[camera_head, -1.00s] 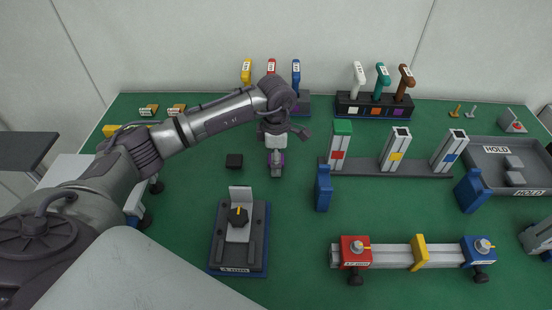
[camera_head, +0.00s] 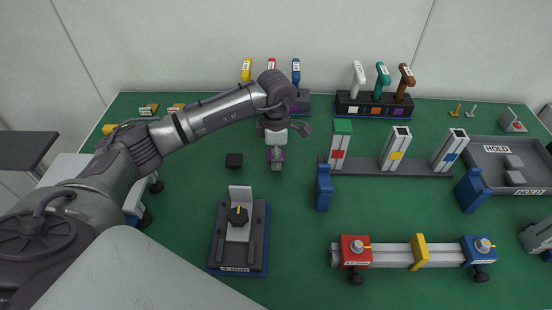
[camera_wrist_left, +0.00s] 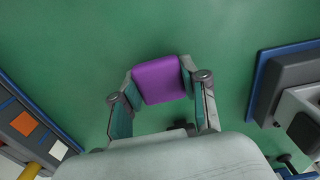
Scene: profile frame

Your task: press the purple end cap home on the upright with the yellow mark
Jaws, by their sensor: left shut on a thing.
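My left gripper (camera_head: 276,158) is shut on the purple end cap. The upright with the yellow mark (camera_head: 395,157) is the middle one of three on a dark base (camera_head: 375,169). It stands to the right of my left gripper, clear of it, and its top is bare. The red-marked upright (camera_head: 337,155) has a green cap (camera_head: 342,127) on top. The blue-marked upright (camera_head: 449,158) has a bare top.
A blue block (camera_head: 323,188) stands in front of the uprights' left end. Racks with coloured handles (camera_head: 372,111) stand behind. A clamp fixture (camera_head: 210,245) lies nearer, below my left gripper in the picture. A rail (camera_head: 390,256) lies at front right, a grey HOLD tray (camera_head: 478,150) at right.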

